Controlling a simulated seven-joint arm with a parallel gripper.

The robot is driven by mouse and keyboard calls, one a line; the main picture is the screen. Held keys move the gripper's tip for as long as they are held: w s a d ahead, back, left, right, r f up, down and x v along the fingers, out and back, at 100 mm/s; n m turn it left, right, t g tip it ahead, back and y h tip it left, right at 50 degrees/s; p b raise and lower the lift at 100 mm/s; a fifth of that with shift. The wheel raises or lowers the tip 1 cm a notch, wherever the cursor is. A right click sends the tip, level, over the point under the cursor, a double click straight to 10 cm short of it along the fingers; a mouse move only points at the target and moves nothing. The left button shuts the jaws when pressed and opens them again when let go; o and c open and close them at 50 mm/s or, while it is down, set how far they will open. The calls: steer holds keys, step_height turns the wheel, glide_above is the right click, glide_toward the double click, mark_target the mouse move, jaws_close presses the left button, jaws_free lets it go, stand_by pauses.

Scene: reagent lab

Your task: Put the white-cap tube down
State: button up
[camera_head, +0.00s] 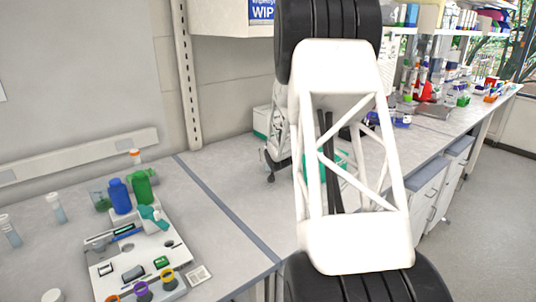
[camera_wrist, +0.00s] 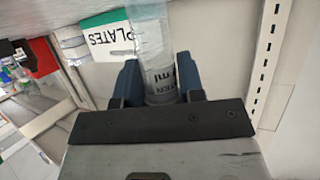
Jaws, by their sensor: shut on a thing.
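My gripper (camera_wrist: 158,88) shows in the wrist view, with its blue fingers shut on a clear tube (camera_wrist: 151,42) with printed markings. The tube stands up between the fingers and runs out of the top of the picture. In the head view my arm blocks the middle, and I cannot make out the gripper's fingers or the held tube.
Bench behind the rack is partly clear. The wrist view shows a box marked "PLATES" (camera_wrist: 108,40) close behind the tube.

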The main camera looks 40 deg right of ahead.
steer(key=shift+f, duration=0.15)
steer(key=o, duration=0.9)
steer(key=shift+s+r, duration=0.1)
steer(key=shift+r, duration=0.1)
steer(key=shift+s+r, duration=0.1)
steer(key=shift+s, duration=0.05)
steer(key=shift+v, duration=5.75)
steer(key=shift+a, duration=0.15)
